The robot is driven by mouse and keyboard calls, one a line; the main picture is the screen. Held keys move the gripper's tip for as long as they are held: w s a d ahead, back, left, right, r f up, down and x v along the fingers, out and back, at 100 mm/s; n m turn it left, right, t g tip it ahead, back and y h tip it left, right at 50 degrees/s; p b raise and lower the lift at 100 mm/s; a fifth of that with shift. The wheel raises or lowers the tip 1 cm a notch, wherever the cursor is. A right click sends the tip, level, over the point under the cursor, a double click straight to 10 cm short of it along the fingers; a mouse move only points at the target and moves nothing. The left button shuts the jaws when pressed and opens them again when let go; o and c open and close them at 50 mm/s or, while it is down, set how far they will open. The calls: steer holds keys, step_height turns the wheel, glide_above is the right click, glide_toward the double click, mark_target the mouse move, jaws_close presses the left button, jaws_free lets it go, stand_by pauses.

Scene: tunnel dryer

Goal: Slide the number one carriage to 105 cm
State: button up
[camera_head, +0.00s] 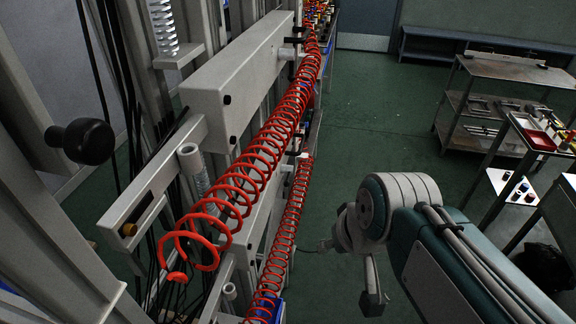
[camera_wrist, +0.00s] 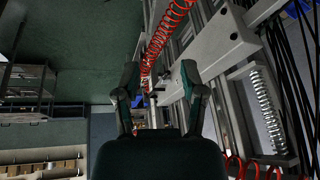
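No number label or centimetre scale is readable, so I cannot tell which part is the number one carriage. A pale grey box-shaped beam (camera_head: 238,82) with dark bolts sits on the machine's upright frame at left in the head view. Red coiled hoses (camera_head: 262,150) run along the beam's right side; one also shows in the wrist view (camera_wrist: 168,32). My gripper (camera_wrist: 160,78) is open, with nothing between its fingers, apart from the machine. In the head view my arm largely hides it.
A metal spring (camera_head: 163,25) stands at upper left. Shelved metal trolleys (camera_head: 505,72) with small items stand at right. A blue-grey bench (camera_head: 470,40) lines the back wall. Green floor (camera_head: 390,115) between machine and trolleys is clear. Black cables hang among the uprights.

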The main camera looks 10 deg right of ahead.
steer(key=w+a+f+m+g+y, duration=0.1)
steer(key=w+a+y, duration=0.15)
steer(key=w, duration=0.35)
steer(key=w+a+f+m+g+y, duration=0.1)
steer(key=w+a+g+y, duration=0.1)
steer(key=w+y, duration=0.3)
steer(key=m+t+y, duration=0.6)
steer(key=m+t, duration=0.2)
steer(key=t, duration=0.4)
glide_toward(301, 143)
steer(key=shift+t, duration=0.3)
steer(key=x, duration=0.6)
steer(key=f+x, duration=0.1)
steer(key=x, duration=0.3)
steer(key=shift+w+f, duration=0.1)
steer(key=shift+f, duration=0.05)
jaws_close()
